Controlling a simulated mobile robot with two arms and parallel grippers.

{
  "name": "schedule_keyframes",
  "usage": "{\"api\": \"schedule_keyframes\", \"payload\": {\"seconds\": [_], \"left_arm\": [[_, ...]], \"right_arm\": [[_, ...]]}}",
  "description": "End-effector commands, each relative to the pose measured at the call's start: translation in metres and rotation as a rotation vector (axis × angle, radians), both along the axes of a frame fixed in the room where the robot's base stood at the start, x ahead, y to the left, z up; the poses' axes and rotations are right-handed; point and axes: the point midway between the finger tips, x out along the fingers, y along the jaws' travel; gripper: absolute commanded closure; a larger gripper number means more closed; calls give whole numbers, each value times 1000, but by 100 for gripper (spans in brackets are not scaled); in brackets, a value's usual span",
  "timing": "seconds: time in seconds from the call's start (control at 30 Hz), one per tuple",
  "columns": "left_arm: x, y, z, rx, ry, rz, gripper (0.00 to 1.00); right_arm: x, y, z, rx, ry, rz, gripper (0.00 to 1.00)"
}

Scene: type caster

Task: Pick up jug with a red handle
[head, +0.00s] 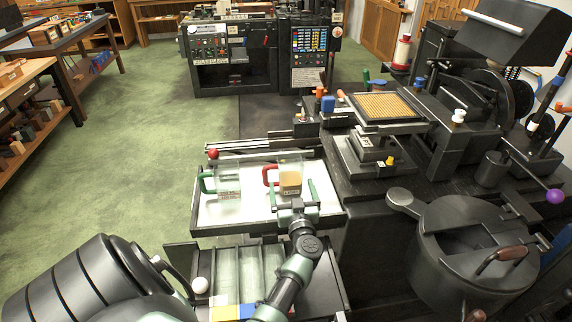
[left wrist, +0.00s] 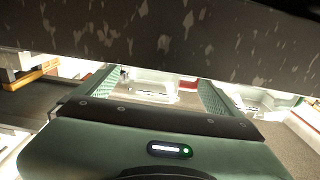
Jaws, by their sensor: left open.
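A clear jug with a red handle (head: 270,176) stands on the white-topped tray (head: 215,215) in the head view. A tan, block-like shape (head: 290,179) with a small label shows at its body; I cannot tell whether it is inside or in front. A clear jug with a green handle (head: 206,183) stands to its left. My left gripper (head: 297,190) is open at the near side of the red-handled jug, partly covering it. In the left wrist view, a pale clear vessel (left wrist: 155,84) and a red strip (left wrist: 187,82) show beyond the spread fingers, seemingly not gripped. My right gripper is not visible.
A red ball knob (head: 213,154) stands at the tray's back left edge. Dark machinery with a tan grid plate (head: 385,107) rises to the right. A round black pot (head: 470,250) is at the lower right. Green floor is open at the left.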

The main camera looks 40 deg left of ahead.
Motion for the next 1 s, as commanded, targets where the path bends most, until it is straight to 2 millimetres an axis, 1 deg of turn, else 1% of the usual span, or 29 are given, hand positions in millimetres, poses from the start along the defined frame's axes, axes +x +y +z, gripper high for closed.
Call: {"api": "schedule_keyframes", "payload": {"seconds": [0.03, 0.07, 0.17, 0.27, 0.37, 0.5, 0.63, 0.67, 0.7, 0.77, 0.8, 0.87, 0.9, 0.93, 1.0], "left_arm": [[5, 5, 0, 0, -4, 0, 4], [7, 7, 0, 1, -3, 0, 4], [18, 19, 3, 1, -5, 0, 4], [28, 30, 3, 2, -2, -1, 4], [33, 37, 5, 1, -2, 0, 4], [35, 39, 7, 1, 1, -1, 4], [35, 39, 7, 1, 1, -1, 4], [35, 39, 7, 1, 1, -1, 12], [35, 39, 7, 1, 1, -1, 23], [35, 39, 7, 1, 1, -1, 40], [34, 38, 7, 1, 1, -2, 51], [34, 38, 7, 1, 1, -2, 68], [34, 38, 7, 1, 1, -2, 79], [34, 38, 7, 1, 1, -2, 85], [35, 39, 8, 2, 0, -2, 85]], "right_arm": [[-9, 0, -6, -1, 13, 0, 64], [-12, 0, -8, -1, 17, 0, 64], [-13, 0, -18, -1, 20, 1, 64], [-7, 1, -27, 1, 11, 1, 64], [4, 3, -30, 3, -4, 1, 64], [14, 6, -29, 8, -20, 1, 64], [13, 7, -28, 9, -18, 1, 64], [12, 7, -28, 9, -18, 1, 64], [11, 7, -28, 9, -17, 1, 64], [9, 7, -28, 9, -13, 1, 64], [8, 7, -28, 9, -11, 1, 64], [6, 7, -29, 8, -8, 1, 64], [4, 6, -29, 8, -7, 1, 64], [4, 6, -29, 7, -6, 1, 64], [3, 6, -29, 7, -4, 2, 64]]}}
